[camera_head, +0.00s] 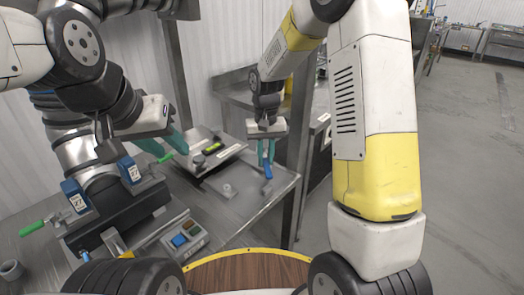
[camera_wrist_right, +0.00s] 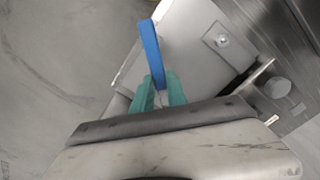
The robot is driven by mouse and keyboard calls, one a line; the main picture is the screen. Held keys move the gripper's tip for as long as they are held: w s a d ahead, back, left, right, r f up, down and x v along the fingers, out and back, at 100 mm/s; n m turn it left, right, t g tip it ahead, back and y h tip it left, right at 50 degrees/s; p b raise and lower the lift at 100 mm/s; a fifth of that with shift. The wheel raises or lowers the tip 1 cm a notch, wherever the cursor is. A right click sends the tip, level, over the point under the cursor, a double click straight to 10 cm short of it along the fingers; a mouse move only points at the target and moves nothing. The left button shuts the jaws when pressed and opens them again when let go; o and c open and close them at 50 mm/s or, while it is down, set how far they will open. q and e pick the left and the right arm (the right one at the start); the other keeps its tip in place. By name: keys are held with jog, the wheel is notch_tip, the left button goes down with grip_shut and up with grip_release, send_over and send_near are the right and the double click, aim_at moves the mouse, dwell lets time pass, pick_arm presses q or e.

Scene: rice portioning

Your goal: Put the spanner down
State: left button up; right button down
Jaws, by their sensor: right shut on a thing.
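The blue spanner (camera_head: 268,170) is held in my right gripper (camera_head: 266,152) near the right edge of the steel table (camera_head: 262,205). It also shows in the right wrist view (camera_wrist_right: 151,50), standing out beyond the teal fingers (camera_wrist_right: 159,92), which are shut on it. Whether it touches the table cannot be told. My left gripper (camera_head: 166,142) has its teal fingers apart, with nothing visible between them, above the table's left part beside a green handle.
A dark fixture with blue blocks (camera_head: 129,170) and green handles stands at left. A control box with a blue button (camera_head: 179,240) is in front. Bare tabletop lies left of the spanner.

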jog(key=shift+r, duration=0.35)
jog(key=s+a+f+n, duration=0.15)
jog(key=s+n, duration=0.25)
jog(key=s, duration=0.4)
jog(key=s+a+f+n, duration=0.1)
jog(key=s+a+n, duration=0.25)
jog(key=s, duration=0.35)
jog(key=shift+n, duration=0.35)
jog(key=w, duration=0.5)
jog(key=w+d+f, duration=0.1)
jog(key=w, duration=0.9)
jog(key=shift+w+d+f, duration=0.15)
jog(key=shift+d+f, duration=0.05)
jog(key=shift+f, duration=1.75)
jog(key=shift+f, duration=0.15)
jog(key=c, duration=1.3)
grip_release()
jog(key=shift+c, duration=0.2)
